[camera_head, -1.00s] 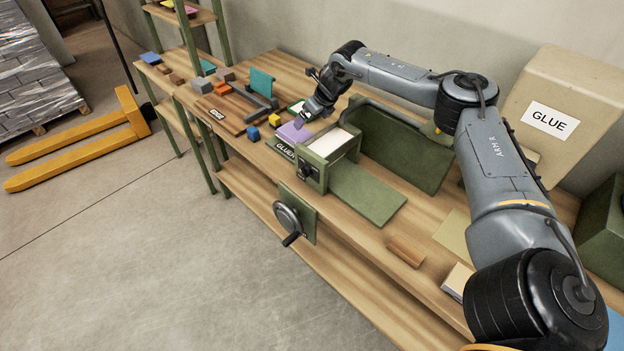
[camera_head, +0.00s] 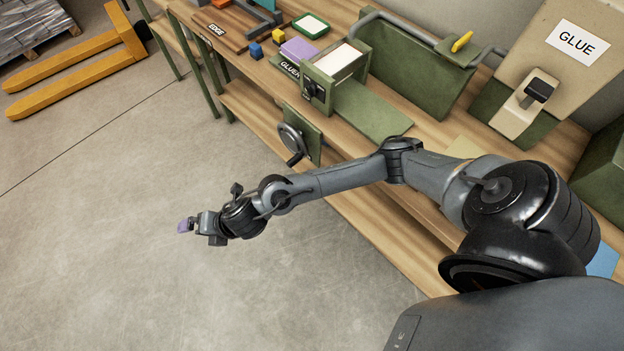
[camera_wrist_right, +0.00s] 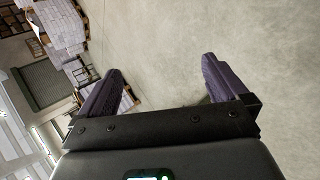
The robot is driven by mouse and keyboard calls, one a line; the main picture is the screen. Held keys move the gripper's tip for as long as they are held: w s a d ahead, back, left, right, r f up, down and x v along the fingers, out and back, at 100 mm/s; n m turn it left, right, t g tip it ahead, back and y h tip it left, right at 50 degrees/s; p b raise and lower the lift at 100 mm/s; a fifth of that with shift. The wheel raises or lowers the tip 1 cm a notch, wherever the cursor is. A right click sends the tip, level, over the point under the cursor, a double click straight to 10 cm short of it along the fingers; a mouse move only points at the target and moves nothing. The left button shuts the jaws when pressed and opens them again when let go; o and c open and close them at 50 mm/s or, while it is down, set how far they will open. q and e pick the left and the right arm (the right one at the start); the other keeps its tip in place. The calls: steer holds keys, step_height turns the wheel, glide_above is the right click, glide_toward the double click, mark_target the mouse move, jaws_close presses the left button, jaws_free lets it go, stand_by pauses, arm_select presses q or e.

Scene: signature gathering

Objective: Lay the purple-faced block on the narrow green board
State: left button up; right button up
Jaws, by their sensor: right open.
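The purple-faced block (camera_head: 298,49) lies flat, purple side up, at the left end of the green gluer board, behind the GLUER label. The narrow green board (camera_head: 372,112) also shows to the right of the gluer's box (camera_head: 322,75). My right gripper (camera_head: 183,227) is out over the floor in front of the bench, well away from the block. In the right wrist view my right gripper (camera_wrist_right: 165,90) has its two dark purplish fingers wide apart with nothing between them. My left gripper is not in view.
A crank wheel (camera_head: 292,140) sticks out of the bench front. A large green panel (camera_head: 415,65) stands behind the board. The floor around my gripper is clear.

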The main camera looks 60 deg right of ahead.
steer(key=s+a+r+m, duration=0.1)
steer(key=s+r+m, duration=0.1)
steer(key=s+m, duration=0.4)
steer(key=s+d+f+m+g+h, duration=0.1)
steer(key=s+d+m+g+h, duration=0.3)
steer(key=s+d+m, duration=1.2)
steer(key=shift+s+f+m+g, duration=0.3)
steer(key=shift+s+f+m, duration=0.1)
steer(key=shift+s, duration=0.45)
steer(key=shift+r, duration=0.15)
